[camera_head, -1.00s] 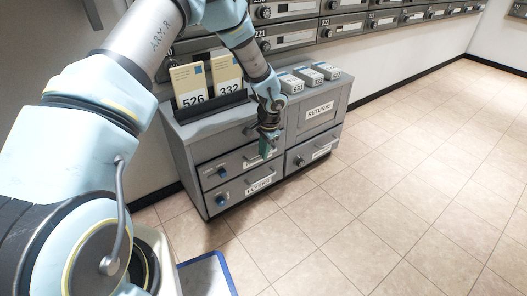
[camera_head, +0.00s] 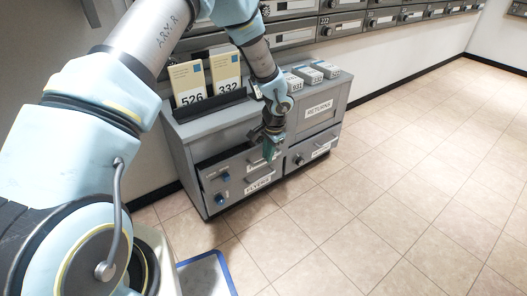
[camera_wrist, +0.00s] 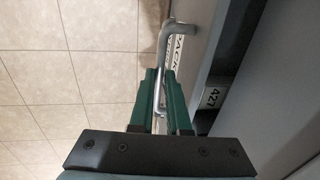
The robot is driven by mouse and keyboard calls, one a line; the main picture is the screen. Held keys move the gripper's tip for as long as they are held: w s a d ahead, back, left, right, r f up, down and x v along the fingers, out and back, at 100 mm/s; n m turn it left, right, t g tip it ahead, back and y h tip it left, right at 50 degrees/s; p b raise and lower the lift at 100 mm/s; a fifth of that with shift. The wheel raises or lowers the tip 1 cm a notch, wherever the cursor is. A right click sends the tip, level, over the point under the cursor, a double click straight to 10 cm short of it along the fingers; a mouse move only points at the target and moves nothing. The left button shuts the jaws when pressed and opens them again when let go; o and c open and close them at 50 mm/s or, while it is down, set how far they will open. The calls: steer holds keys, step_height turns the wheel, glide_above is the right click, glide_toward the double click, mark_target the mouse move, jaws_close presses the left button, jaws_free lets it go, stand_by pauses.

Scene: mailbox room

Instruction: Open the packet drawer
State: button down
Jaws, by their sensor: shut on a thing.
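The packet drawer (camera_head: 232,176) is the upper left drawer of the grey cabinet, and its front stands a little out from the cabinet. My gripper (camera_head: 270,151) is at the drawer front, and in the wrist view the gripper (camera_wrist: 162,88) is shut on the handle. The fingers hide part of the handle and label.
The flyers drawer (camera_head: 236,197) is below, and a returns compartment (camera_head: 319,112) is at right. Cards 526 (camera_head: 188,84) and 332 (camera_head: 226,75) and small boxes (camera_head: 308,74) stand on top. A label 427 (camera_wrist: 211,98) shows behind the drawer front. The tiled floor at right is clear.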

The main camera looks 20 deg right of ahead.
steer(key=s+d+b, duration=0.2)
steer(key=s+d, duration=0.1)
steer(key=s, duration=1.4)
steer(key=shift+s+d+b, duration=0.2)
steer(key=shift+s+b, duration=0.05)
steer(key=shift+b, duration=0.15)
steer(key=c, duration=0.9)
jaws_free()
steer(key=shift+r, duration=0.1)
steer(key=r+p, duration=0.1)
steer(key=r, duration=0.2)
steer(key=s+r+p, duration=0.1)
steer(key=r, duration=0.3)
steer(key=s+r+p, duration=0.1)
steer(key=r, duration=0.2)
steer(key=shift+d+r+p, duration=0.2)
steer(key=shift+p, duration=0.2)
